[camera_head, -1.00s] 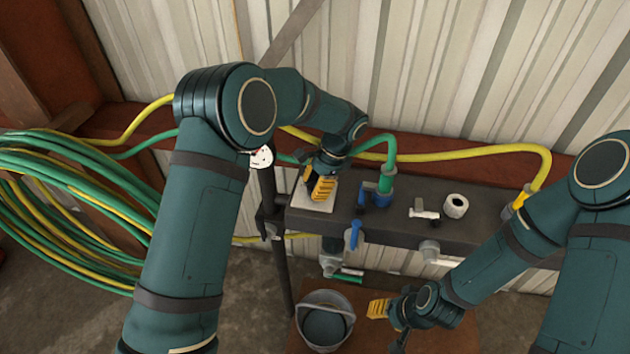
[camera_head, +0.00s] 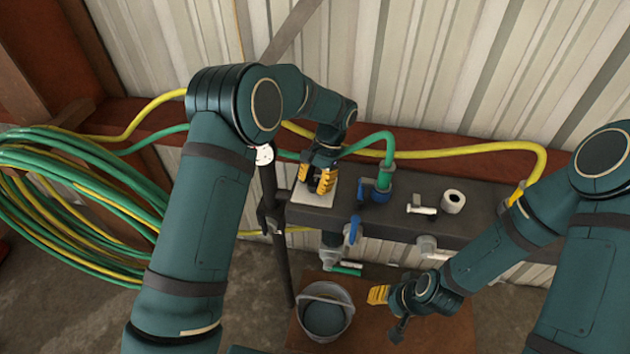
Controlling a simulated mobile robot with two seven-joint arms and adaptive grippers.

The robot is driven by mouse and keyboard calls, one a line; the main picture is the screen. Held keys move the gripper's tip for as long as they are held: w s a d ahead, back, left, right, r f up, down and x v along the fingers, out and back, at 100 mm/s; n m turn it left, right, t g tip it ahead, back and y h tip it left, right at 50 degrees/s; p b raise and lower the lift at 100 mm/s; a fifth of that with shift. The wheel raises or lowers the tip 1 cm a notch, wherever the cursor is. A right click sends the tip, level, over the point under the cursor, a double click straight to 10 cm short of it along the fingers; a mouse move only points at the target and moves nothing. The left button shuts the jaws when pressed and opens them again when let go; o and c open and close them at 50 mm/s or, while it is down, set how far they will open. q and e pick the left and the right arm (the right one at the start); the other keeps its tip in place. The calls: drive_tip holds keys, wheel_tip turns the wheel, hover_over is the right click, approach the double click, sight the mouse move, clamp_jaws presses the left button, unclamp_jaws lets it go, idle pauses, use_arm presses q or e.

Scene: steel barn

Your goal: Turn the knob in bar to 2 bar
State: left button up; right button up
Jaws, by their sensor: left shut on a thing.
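The bar-marked knob sits on the grey manifold at the pale plate (camera_head: 312,199); the knob itself is hidden by my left gripper. My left gripper (camera_head: 319,183), with yellow finger pads, points down over this plate and is shut on what lies between its fingers, which is the knob's place. A white round gauge face (camera_head: 264,155) shows partly behind my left arm; its reading is too small to tell. My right gripper (camera_head: 384,310) hangs low at the right, over the brown board, clear of the manifold; its finger opening cannot be made out.
The manifold (camera_head: 470,220) carries blue-handled valves (camera_head: 353,230), a white tap (camera_head: 420,210) and a white ring fitting (camera_head: 453,201). Green and yellow hoses run behind it; a hose coil (camera_head: 60,200) hangs left. A grey bucket (camera_head: 325,312) stands below on the brown board (camera_head: 370,335).

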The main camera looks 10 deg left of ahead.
use_arm(q)
drive_tip(key=shift+s+f, duration=0.1)
drive_tip(key=shift+f, duration=0.05)
drive_tip(key=o, duration=1.2)
drive_tip(key=v, duration=1.2)
